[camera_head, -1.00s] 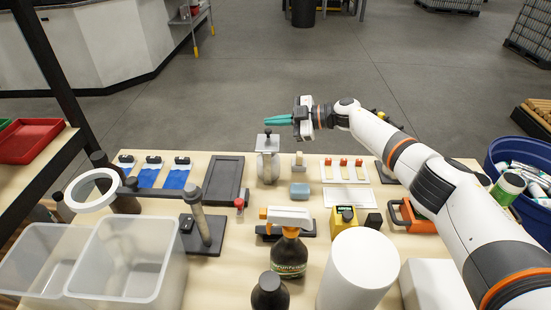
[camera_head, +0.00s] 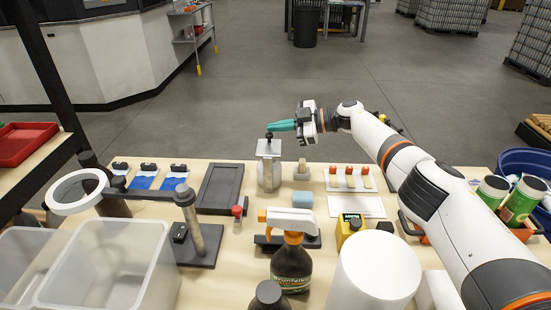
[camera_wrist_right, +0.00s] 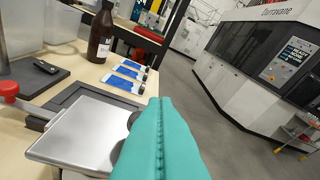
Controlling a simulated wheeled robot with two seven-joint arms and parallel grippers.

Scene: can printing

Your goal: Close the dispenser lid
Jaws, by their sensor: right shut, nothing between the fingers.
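The dispenser (camera_head: 268,176) is a silvery metal canister standing at the far edge of the table. Its square metal lid (camera_head: 269,149) carries a dark knob (camera_head: 268,135); I cannot tell whether the lid is fully down or slightly raised. The lid also shows close up in the right wrist view (camera_wrist_right: 80,137), with the dark knob partly hidden behind my fingers. My right gripper (camera_head: 271,126) has teal fingers, shut and empty, with the tips just above and beside the knob. I cannot tell whether they touch it. My left gripper is not in view.
A white cylinder (camera_head: 372,275) and clear bins (camera_head: 110,262) fill the front.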

